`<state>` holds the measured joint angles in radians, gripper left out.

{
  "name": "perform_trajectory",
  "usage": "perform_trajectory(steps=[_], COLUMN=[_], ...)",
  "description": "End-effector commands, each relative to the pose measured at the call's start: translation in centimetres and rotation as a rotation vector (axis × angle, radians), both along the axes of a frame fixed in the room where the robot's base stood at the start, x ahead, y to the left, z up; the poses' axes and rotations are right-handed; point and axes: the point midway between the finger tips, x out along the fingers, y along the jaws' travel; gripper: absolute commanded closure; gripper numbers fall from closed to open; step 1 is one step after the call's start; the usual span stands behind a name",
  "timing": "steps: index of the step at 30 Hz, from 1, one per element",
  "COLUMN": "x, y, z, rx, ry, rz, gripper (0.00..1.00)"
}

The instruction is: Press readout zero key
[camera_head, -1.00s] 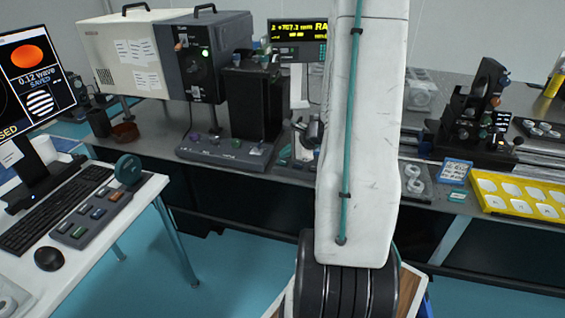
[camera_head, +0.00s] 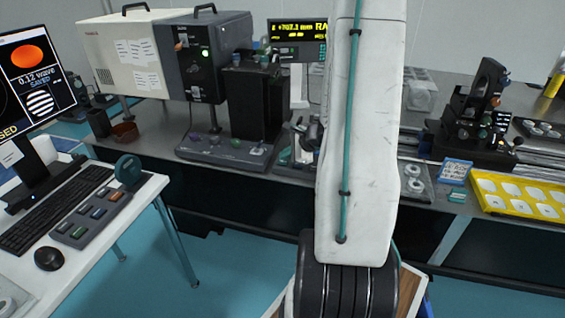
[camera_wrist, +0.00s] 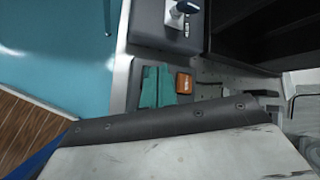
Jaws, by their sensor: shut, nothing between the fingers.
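The readout (camera_head: 298,30) is a dark box with yellow digits, at the back of the bench in the head view. Its display reads about +707.1 mm, with more yellow letters cut off by my arm. Small keys (camera_head: 322,50) show along its right side, too small to tell which is the zero key. My white arm (camera_head: 358,140) stands in front of the readout's right edge. My gripper's fingers are not seen in either view; the arm hides that area in the head view. The readout is not recognisable in the wrist view.
A grey base with knobs (camera_head: 225,150) and a black block (camera_head: 252,105) stand left of my arm. A teal item (camera_wrist: 157,87) and an orange box (camera_wrist: 184,82) lie near it. A yellow tray (camera_head: 520,195) is at right. A desk with a keyboard (camera_head: 55,208) is at left.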

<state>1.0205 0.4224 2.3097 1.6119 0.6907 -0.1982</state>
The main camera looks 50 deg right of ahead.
Motion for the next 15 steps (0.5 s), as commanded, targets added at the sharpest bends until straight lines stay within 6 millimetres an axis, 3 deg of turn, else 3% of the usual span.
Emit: perform_trajectory(steps=[15], x=[-0.01], y=[0.01], z=[-0.58], rx=[0.001], ry=[0.001], rz=[0.0], gripper=[1.0])
